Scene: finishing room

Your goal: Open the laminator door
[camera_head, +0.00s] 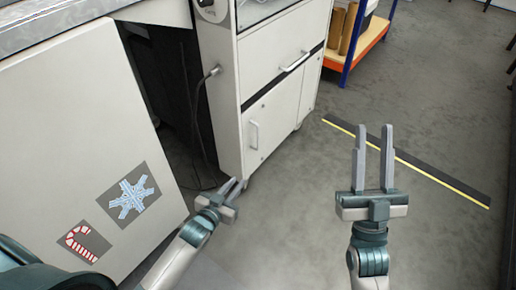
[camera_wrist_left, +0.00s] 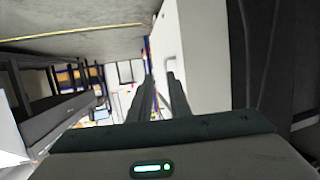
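The white laminator cabinet (camera_head: 222,90) stands left of centre in the head view. Its lower front has a door (camera_head: 268,128) with a small upright white handle (camera_head: 254,135) near its left edge; the door looks shut. My left gripper (camera_head: 236,187) is low, by the cabinet's bottom front corner and below the handle. Its fingers are a little apart with nothing between them. In the left wrist view, the fingers (camera_wrist_left: 160,85) point along a pale surface on the right. My right gripper (camera_head: 374,140) is open and empty over the floor, right of the cabinet.
A white panel (camera_head: 75,140) with snowflake and candy-cane pictures stands at the left, close to my left arm. A cable (camera_head: 205,90) hangs by the cabinet's side. A horizontal bar handle (camera_head: 295,62) is above the door. A dark strip with a yellow edge (camera_head: 430,175) crosses the otherwise clear floor.

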